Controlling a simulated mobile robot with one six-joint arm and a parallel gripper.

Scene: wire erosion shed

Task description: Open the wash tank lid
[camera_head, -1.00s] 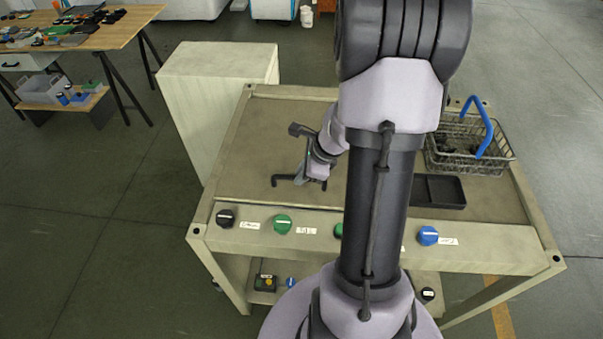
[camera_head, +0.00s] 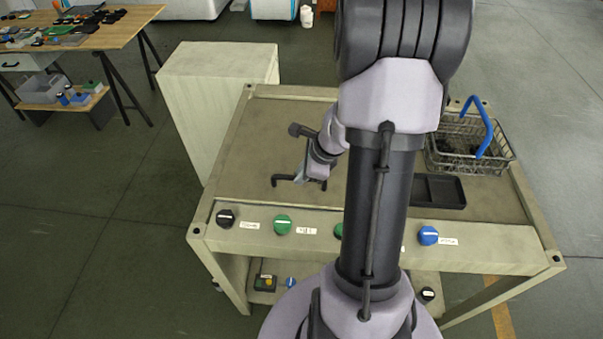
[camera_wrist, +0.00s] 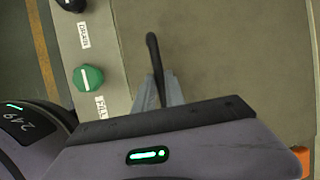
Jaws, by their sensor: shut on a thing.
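The wash tank lid (camera_head: 265,140) is the flat tan panel on top of the pale bench; it lies level, and it also shows in the wrist view (camera_wrist: 225,50). Its black bar handle (camera_head: 282,178) is near the front edge, and its curved end shows in the wrist view (camera_wrist: 152,48). My gripper (camera_head: 303,178) is over the handle, shut on it. In the wrist view the grey fingers (camera_wrist: 163,92) are on either side of the bar. My arm hides the middle of the bench, and my gripper body hides part of the handle.
Black, green and blue knobs line the front rail, including a green knob (camera_head: 282,224) labelled FILL in the wrist view. A wire basket (camera_head: 468,165) with a blue handle and a black tray (camera_head: 440,190) are at right. A pale cabinet (camera_head: 215,75) stands at left.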

